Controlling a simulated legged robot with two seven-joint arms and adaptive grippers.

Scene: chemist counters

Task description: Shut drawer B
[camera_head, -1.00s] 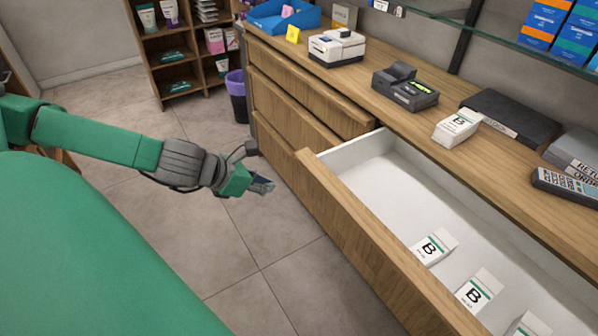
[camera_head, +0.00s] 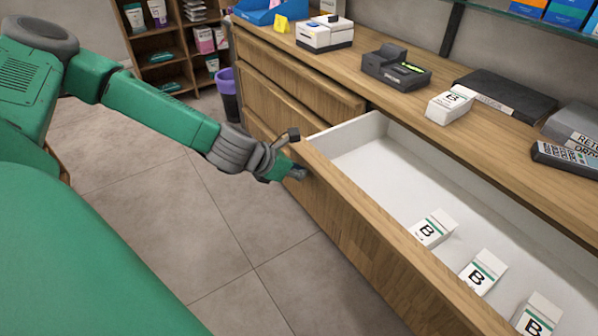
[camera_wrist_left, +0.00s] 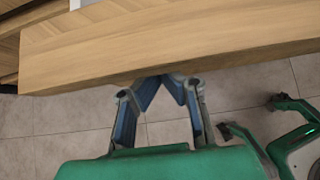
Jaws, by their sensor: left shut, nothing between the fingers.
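The open drawer (camera_head: 350,213) has a wooden front and a white inside, and it stands pulled out from the counter. Several white boxes marked B, one of them here (camera_head: 433,229), lie in it. My left gripper (camera_head: 302,173) is at the outer face of the drawer front, near its far end. In the left wrist view its fingertips (camera_wrist_left: 163,80) meet at the lower edge of the drawer front (camera_wrist_left: 170,45). The fingers are shut with nothing between them. I cannot tell whether they touch the wood. My right gripper is not in view.
A purple-lined bin (camera_head: 229,92) and shelves (camera_head: 180,50) are beyond. The tiled floor before the drawer is clear.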

